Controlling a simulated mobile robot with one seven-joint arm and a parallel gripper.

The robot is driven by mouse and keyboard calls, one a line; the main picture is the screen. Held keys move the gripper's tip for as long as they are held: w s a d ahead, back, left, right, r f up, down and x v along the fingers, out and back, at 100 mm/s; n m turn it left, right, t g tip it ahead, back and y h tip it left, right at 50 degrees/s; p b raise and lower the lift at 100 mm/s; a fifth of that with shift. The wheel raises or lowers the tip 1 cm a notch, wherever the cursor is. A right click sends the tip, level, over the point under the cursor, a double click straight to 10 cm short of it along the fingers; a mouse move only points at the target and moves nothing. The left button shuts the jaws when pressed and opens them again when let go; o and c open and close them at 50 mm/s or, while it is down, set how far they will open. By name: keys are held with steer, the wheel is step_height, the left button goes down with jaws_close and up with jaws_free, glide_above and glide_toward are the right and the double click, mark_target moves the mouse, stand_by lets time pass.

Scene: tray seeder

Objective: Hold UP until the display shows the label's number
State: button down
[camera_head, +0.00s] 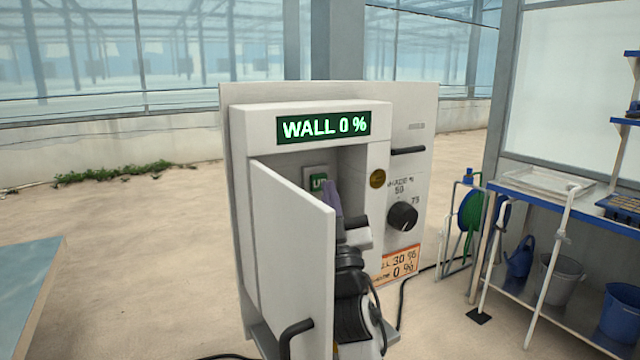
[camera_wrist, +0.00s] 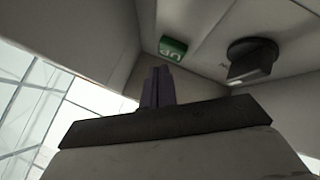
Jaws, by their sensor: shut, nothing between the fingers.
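The control box display (camera_head: 323,127) reads "WALL 0 %" in green. The green UP button (camera_head: 317,182) sits on the back wall of the open recess, partly covered by my gripper; it also shows in the wrist view (camera_wrist: 173,48). My gripper (camera_head: 330,194) is shut and empty inside the recess. In the wrist view my fingertips (camera_wrist: 160,70) point toward the button and appear just short of it; a small gap shows.
The box door (camera_head: 290,255) stands open at the left, close to my arm. A black dial (camera_head: 402,216) is on the right panel; a black knob (camera_wrist: 250,60) shows beside the button in the wrist view. A shelf (camera_head: 545,190) with buckets stands right.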

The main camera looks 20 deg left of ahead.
steer(key=shift+w+a, duration=0.3)
steer(key=shift+w, duration=0.05)
steer(key=shift+w+a, duration=0.25)
steer(key=shift+a, duration=0.05)
stand_by(2.1)
stand_by(4.1)
steer(key=shift+s+d, duration=0.55)
steer(key=shift+s, duration=0.05)
steer(key=shift+d, duration=0.1)
steer(key=shift+s+d+b, duration=0.9)
steer(key=shift+s+d, duration=0.8)
steer(key=shift+s, duration=0.05)
